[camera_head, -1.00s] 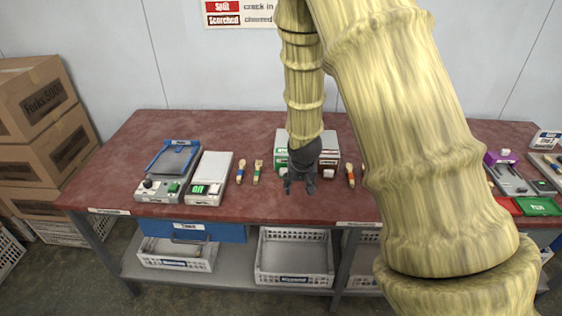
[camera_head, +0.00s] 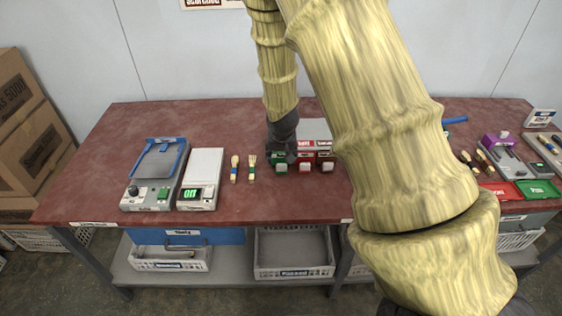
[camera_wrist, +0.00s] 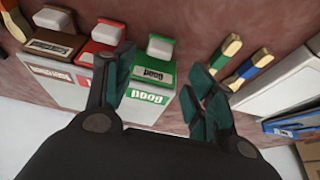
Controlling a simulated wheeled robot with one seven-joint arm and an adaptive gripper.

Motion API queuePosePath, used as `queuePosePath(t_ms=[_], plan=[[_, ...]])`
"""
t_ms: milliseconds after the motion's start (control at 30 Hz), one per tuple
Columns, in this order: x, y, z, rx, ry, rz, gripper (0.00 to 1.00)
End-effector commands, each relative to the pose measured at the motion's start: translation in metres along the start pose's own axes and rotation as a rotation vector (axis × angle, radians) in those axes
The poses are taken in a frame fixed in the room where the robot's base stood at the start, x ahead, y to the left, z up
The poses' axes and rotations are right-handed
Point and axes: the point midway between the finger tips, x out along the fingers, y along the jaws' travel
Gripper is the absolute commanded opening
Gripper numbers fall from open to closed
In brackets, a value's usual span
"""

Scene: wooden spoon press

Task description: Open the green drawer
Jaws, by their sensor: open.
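The small drawer cabinet (camera_wrist: 90,97) stands on the red table with green, red and brown drawer fronts. The green drawer (camera_wrist: 149,71), labelled "Good" with a pale square knob (camera_wrist: 160,46), is the leftmost in the head view (camera_head: 281,158). It looks shut, level with the red drawer. My gripper (camera_wrist: 162,64) is open and empty. In the wrist view its fingers lie on either side of the green drawer, with the knob visible between and beyond the tips. In the head view my gripper (camera_head: 282,142) is over the green drawer; contact cannot be told.
The red drawer (camera_wrist: 100,43) and brown drawer (camera_wrist: 55,42) sit beside the green one. Two spoons (camera_head: 235,169) lie to the left. A white scale (camera_head: 202,175) and a blue-framed device (camera_head: 156,172) stand farther left. The table in front is clear.

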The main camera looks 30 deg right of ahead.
Motion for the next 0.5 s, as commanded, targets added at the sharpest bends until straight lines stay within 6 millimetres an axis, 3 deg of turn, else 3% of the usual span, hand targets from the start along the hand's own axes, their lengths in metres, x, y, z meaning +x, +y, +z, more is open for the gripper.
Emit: queuePosePath(t_ms=[500], plan=[[0.053,0.001,0.000,0.001,-0.001,0.002,0.55]])
